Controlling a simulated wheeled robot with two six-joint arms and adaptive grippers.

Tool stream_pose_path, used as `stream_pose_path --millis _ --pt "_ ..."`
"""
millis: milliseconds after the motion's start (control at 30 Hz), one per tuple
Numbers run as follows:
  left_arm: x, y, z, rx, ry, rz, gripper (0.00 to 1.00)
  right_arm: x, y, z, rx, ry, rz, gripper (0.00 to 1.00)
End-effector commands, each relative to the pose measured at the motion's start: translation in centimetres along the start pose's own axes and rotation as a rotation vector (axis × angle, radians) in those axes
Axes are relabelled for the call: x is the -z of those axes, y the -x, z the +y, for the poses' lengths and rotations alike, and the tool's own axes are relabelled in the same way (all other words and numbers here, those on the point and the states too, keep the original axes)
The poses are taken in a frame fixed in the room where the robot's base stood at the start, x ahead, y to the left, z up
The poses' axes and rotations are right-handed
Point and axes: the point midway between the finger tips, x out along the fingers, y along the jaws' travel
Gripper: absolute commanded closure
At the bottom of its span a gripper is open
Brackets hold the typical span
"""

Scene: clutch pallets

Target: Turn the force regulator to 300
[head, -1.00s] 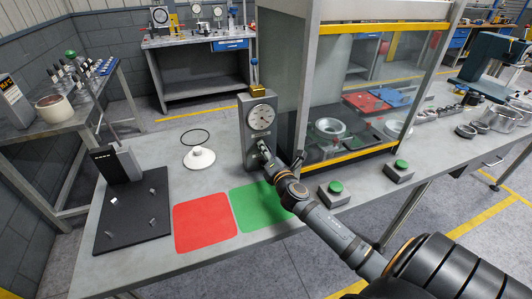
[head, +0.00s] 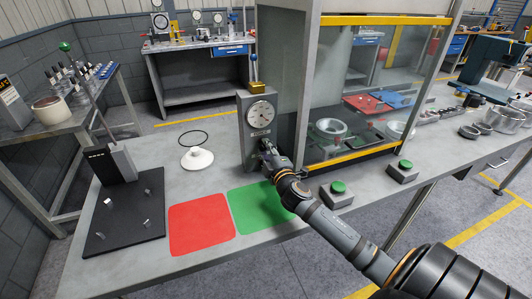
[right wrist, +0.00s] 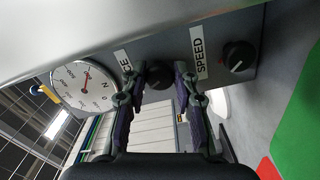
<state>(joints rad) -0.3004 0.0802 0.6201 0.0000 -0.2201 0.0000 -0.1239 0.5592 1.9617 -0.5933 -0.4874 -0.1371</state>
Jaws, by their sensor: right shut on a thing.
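The grey control box (head: 246,152) stands on the table beside the glass cabinet and carries a round white dial (head: 261,117). In the right wrist view the dial (right wrist: 84,87) has a red needle; its figures are too small to read surely. The dark force regulator knob (right wrist: 160,75) sits beside a label partly hidden by a finger, of which "CE" shows. My right gripper (right wrist: 160,80) is shut on this knob, one finger on each side. In the head view my right gripper (head: 267,150) is at the box's lower front. My left gripper is out of view.
A speed knob (right wrist: 238,56) with a white mark sits beside the held knob. Red (head: 201,224) and green (head: 262,207) pads lie in front of the box. Green buttons (head: 338,188) stand right of my arm. A white round stand (head: 197,158) is left of the box.

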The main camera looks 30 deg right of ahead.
Motion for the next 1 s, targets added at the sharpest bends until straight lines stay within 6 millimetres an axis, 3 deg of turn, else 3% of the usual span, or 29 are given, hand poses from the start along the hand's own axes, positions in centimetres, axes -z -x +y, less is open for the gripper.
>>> stream_pose_path --millis 500,1000 --pt "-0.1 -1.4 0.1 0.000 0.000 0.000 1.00 0.0 0.0 -0.1 -0.001 -0.371 0.001 1.00" --pt "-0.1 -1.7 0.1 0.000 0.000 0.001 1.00 0.1 0.0 -0.1 -0.001 -0.467 0.001 1.00"
